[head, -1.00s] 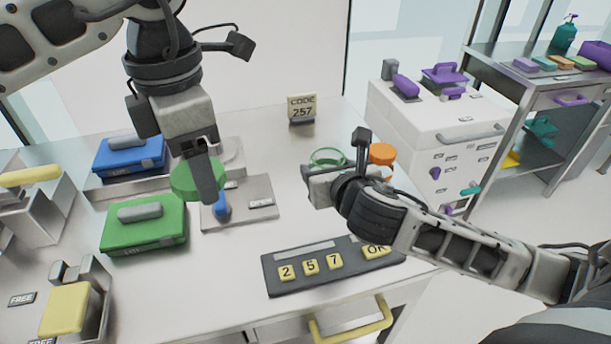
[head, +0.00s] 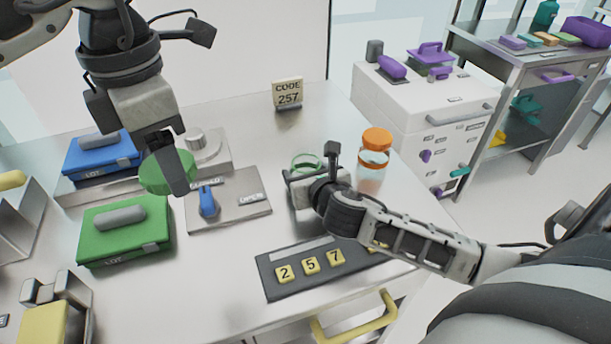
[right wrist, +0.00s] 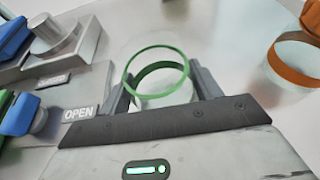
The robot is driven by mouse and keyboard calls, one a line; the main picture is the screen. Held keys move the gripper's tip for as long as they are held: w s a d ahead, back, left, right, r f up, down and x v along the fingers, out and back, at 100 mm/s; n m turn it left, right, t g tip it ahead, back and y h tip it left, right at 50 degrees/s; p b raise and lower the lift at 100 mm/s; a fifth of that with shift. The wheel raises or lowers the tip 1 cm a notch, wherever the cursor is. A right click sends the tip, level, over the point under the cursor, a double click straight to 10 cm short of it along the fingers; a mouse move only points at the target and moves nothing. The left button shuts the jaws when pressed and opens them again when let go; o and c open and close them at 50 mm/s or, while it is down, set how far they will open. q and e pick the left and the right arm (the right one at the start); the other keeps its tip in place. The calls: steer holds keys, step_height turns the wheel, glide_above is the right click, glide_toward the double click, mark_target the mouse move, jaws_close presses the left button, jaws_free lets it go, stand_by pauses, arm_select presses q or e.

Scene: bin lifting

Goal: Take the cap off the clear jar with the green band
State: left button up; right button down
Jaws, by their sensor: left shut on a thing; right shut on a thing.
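The clear jar with the green band (head: 306,161) stands open at the top, its green ring bare in the right wrist view (right wrist: 158,68). My right gripper (right wrist: 160,92) is shut on the jar, one finger on each side; in the head view my right wrist hides the jar's lower part. The green cap (head: 160,174) is off the jar, up and left of it. My left gripper (head: 176,172) is shut on this cap and holds it near the blue-handled plate. The far finger is hidden.
A clear jar with an orange cap (head: 376,140) stands right of my right gripper. A plate with a blue lever (head: 208,203), a green case (head: 125,236) and a blue case (head: 102,158) are at left. A keypad (head: 300,287) lies in front.

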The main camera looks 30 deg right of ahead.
steer(key=shift+c, duration=1.6)
jaws_free()
steer(key=shift+r, duration=0.2)
steer(key=v, duration=1.2)
